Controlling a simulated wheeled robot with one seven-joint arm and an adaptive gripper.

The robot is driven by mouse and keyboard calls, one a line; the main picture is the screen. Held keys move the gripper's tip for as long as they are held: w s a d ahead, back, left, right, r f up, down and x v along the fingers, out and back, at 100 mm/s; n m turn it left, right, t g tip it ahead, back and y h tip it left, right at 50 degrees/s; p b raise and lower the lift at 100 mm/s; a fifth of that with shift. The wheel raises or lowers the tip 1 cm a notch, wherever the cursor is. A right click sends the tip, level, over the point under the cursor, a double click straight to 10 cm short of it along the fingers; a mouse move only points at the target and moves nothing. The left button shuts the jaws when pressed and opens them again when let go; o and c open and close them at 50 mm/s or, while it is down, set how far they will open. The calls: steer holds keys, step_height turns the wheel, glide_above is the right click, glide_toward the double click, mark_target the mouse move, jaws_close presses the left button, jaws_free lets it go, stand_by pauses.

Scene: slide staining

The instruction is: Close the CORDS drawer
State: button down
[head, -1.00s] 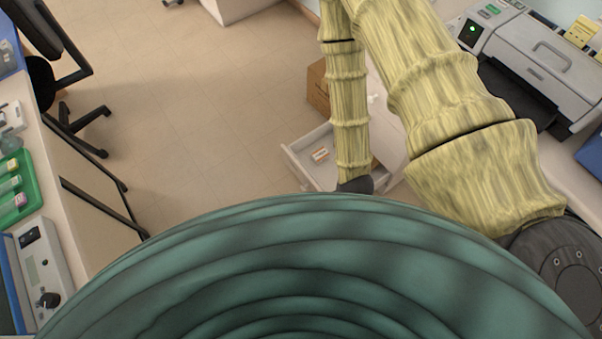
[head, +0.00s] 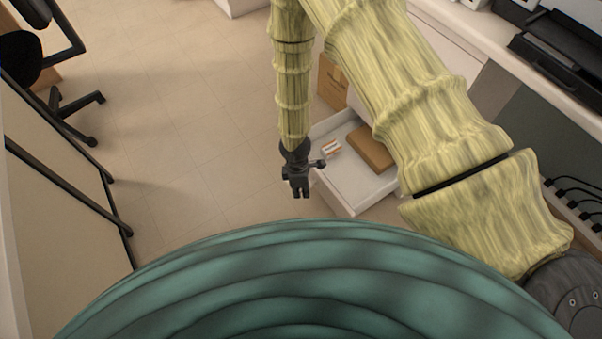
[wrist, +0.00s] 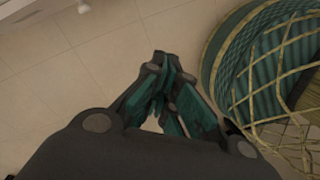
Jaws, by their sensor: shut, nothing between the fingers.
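An open white drawer (head: 352,196) stands pulled out from the cabinet on the right, in the middle of the head view. It holds a brown box or book (head: 371,149) and a small white and orange item (head: 331,149). No label on it can be read. My gripper (head: 301,194) points down just left of the drawer's front, shut and empty. I cannot tell from this view whether it touches the drawer. In the wrist view my gripper (wrist: 160,58) is over bare floor, and a small piece of something white (wrist: 84,7) shows at the top edge.
A cardboard box (head: 333,82) stands behind the drawer. A counter with a black tray (head: 560,60) is at right, above cables (head: 575,190). A black chair (head: 70,110) and a table (head: 60,200) are at left. The tiled floor (head: 190,100) between is clear.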

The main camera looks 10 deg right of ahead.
steer(key=w+a+f+n+t+h+b, duration=0.1)
steer(key=w+f+n+t+h+b, duration=0.1)
steer(key=w+f+n+b, duration=0.35)
steer(key=w+a+f+n+t+h+b, duration=0.1)
steer(key=w+f+n+h+b, duration=0.1)
steer(key=w+b, duration=0.65)
steer(key=w+d+f, duration=0.5)
steer(key=d+f, duration=0.2)
steer(key=f, duration=0.2)
steer(key=shift+w, duration=0.35)
steer(key=shift+m, duration=0.25)
